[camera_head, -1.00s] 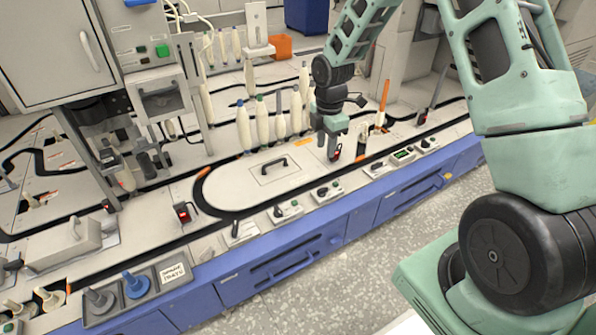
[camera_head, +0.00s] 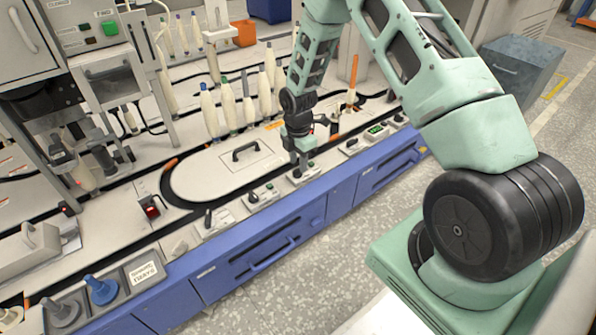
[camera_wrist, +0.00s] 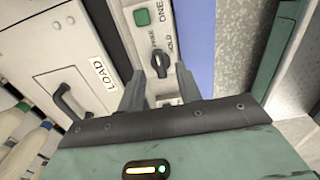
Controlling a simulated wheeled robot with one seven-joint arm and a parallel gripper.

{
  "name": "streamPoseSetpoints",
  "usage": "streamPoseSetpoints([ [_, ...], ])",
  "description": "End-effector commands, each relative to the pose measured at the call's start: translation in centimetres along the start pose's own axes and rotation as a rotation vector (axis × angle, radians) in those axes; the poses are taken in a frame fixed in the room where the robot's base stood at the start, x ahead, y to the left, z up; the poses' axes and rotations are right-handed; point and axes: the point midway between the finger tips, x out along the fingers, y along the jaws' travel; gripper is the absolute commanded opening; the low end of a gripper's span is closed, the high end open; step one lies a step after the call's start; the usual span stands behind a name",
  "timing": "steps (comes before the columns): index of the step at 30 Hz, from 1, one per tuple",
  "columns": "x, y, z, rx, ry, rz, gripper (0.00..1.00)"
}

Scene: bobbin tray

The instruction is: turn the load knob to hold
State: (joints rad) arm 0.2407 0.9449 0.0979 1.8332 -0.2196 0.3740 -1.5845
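In the wrist view a black knob (camera_wrist: 160,62) stands on a light control box (camera_wrist: 158,28) with the words FREE and HOLD printed by it. I cannot clearly tell which word it points at. The LOAD label (camera_wrist: 101,76) is on the pale panel to the left. My gripper (camera_wrist: 159,70) is open, its two dark fingers on either side of the knob in the picture; contact cannot be made out. In the head view my gripper (camera_head: 302,168) is low over one of the small boxes along the bench front, and hides its knob.
A green button (camera_wrist: 142,17) is on the same box. Another control box (camera_head: 262,195) is to the left and one with a display (camera_head: 376,130) to the right. A hatch handle (camera_head: 246,151) and several upright bobbins (camera_head: 228,105) stand behind. Blue drawers (camera_head: 270,255) run below.

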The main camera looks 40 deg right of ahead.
Motion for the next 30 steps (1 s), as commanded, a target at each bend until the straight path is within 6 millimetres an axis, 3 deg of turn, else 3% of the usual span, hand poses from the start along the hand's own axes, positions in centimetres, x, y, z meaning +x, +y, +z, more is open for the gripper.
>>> streamPoseSetpoints([
  [1,1.0,0.0,0.0,0.0,0.0,0.0,0.35],
  [6,2.3,0.0,0.0,0.002,0.001,-0.001,0.35],
  [16,2.5,0.0,0.0,0.001,0.0,0.0,0.35],
  [17,2.5,0.0,0.0,0.001,0.0,0.0,0.32],
  [20,2.5,0.0,0.0,0.001,0.0,0.0,0.04],
  [21,2.5,0.0,0.0,0.001,0.0,0.0,0.0],
  [30,2.3,0.0,0.0,0.017,0.0,0.0,0.0],
])
